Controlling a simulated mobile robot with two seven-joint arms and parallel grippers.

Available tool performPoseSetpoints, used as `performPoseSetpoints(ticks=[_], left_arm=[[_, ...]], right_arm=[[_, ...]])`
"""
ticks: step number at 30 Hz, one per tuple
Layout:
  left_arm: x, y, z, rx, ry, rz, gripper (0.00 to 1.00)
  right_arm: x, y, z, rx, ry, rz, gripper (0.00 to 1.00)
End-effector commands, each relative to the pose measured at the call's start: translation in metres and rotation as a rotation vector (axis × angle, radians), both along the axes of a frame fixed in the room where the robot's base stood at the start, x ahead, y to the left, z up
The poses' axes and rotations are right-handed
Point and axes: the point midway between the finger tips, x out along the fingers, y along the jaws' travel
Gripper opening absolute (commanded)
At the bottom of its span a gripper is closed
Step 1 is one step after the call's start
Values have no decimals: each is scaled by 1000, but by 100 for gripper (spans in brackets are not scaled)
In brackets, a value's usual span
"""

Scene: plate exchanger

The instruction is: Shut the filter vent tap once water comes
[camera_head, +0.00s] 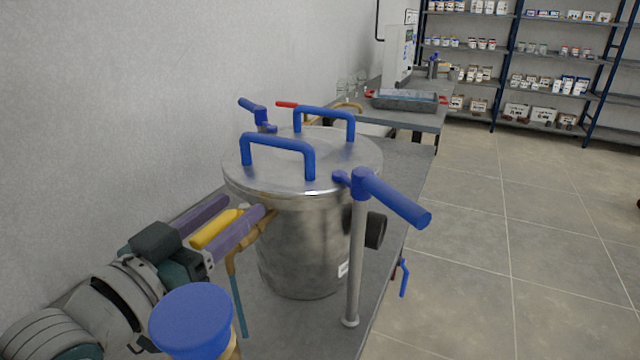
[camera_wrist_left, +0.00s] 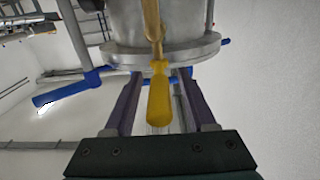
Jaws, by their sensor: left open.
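The steel filter vessel (camera_head: 305,245) stands on the bench with its lid on. A brass pipe (camera_head: 245,243) comes off its left side, beside a yellow tap lever (camera_head: 215,229). A thin blue-green line (camera_head: 238,305) runs down below the pipe's end; I cannot tell whether it is water or a tube. My left gripper (camera_head: 242,207) is open, its purple fingers on either side of the lever. In the left wrist view, the yellow lever (camera_wrist_left: 159,95) sits between the spread fingers, with gaps on both sides. My right gripper is not in view.
A blue clamp handle (camera_head: 395,200) on a post sticks out right of the vessel. A blue knob (camera_head: 190,320) stands in the near foreground, close to my left arm. The wall is close on the left. A dark tray (camera_head: 405,104) sits on the farther bench. Open floor lies right.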

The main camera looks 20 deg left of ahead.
Motion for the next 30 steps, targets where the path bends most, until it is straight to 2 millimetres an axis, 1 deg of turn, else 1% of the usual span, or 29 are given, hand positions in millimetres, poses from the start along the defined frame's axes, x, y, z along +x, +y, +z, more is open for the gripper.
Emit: performPoseSetpoints(ticks=[2,3,15,18,30], left_arm=[[0,0,0,0,0,0,56],[0,0,0,0,0,0,54],[-1,0,0,0,0,0,9],[-1,0,0,0,0,0,0],[-1,0,0,0,-1,0,0]], right_arm=[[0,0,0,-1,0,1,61],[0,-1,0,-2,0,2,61],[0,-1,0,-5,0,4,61],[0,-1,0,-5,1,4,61],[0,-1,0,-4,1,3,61]])
